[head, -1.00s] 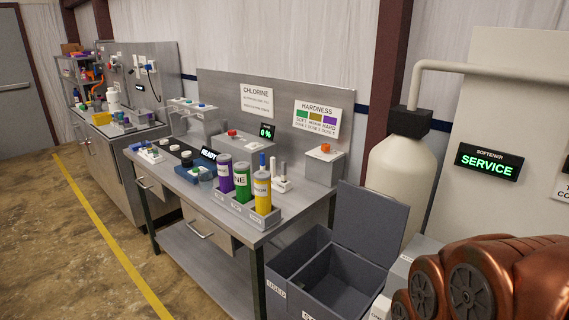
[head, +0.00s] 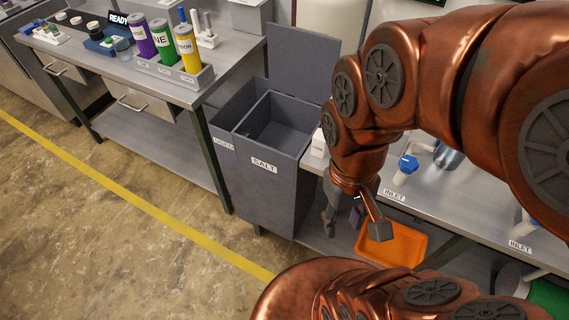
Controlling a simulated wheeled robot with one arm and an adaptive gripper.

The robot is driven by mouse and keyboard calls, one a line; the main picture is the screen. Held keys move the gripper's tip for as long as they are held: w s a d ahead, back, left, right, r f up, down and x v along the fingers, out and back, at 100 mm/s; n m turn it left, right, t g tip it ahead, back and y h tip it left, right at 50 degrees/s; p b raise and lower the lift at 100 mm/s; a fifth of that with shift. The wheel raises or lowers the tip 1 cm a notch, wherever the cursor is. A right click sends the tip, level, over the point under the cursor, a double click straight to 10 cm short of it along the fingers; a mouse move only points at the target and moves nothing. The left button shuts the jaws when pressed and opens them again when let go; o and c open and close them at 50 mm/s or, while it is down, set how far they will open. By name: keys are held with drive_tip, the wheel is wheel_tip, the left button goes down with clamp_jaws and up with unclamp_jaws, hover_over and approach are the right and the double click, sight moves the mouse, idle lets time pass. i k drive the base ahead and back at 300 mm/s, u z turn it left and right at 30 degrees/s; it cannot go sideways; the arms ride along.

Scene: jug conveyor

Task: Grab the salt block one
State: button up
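No salt block can be made out in view. A dark grey bin labelled SALT (head: 265,185) stands at the end of the bench with its lid (head: 302,62) raised. Its inside looks dark, and no block shows in the part I see. My gripper (head: 353,231) hangs to the right of the bin, lower than its rim and apart from it. Its two fingers are spread wide, with no held object clearly visible between them. My own arm hides part of the area behind.
An orange tray (head: 405,242) lies below and beyond my gripper. A counter (head: 468,205) with INLET labels and a blue valve (head: 408,163) is at right. The bench (head: 214,88) at left holds purple, green and yellow bottles. Floor left of the yellow line is clear.

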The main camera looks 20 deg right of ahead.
sight(319, 148)
drive_tip(key=u, duration=0.05)
drive_tip(key=k, duration=1)
drive_tip(key=u, duration=0.2)
drive_tip(key=i, duration=0.35)
drive_tip(key=u, duration=0.2)
